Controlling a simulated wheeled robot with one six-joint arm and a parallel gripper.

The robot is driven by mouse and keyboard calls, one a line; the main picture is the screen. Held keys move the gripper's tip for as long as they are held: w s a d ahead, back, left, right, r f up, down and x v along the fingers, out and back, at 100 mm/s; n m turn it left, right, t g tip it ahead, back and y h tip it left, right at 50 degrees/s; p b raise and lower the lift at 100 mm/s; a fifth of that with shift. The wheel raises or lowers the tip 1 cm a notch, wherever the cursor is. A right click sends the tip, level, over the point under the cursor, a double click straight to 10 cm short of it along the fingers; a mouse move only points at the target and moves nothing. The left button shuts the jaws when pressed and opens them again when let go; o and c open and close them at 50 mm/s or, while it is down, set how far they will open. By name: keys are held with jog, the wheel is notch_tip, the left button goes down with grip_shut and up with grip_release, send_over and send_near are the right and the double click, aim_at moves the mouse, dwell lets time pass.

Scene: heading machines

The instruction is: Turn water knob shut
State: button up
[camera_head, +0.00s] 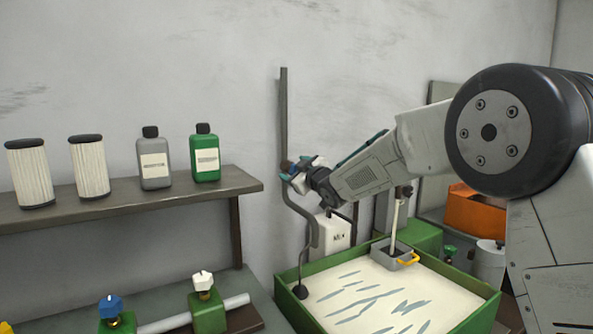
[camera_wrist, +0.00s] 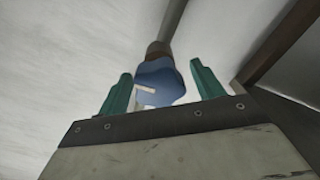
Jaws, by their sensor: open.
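A blue knob with a white mark (camera_wrist: 160,84) is in the wrist view. It sits on a brown fitting (camera_wrist: 158,49) at the end of a grey pipe. My gripper (camera_wrist: 161,70) is open, with one green finger on each side of the knob. I cannot tell whether either finger touches it. In the head view my gripper (camera_head: 305,172) is at the wall pipe (camera_head: 284,115), above the green tray, and largely covers the knob there.
A shelf (camera_head: 120,204) holds filters and bottles at left. Below it, another blue knob (camera_head: 110,305) and a white knob (camera_head: 203,281) sit on green blocks along a pipe. A green-rimmed tray (camera_head: 287,303) of pale liquid lies below my arm. An orange box (camera_head: 475,215) stands behind.

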jog(key=c, duration=1)
jog(key=shift+n, duration=0.4)
jog(key=n, duration=0.8)
jog(key=shift+f+n, duration=0.2)
jog(key=shift+n, duration=0.1)
jog(key=n, duration=0.4)
jog(key=shift+f, duration=0.15)
jog(key=n, duration=0.4)
jog(key=shift+f, duration=0.1)
jog(key=shift+n, duration=0.4)
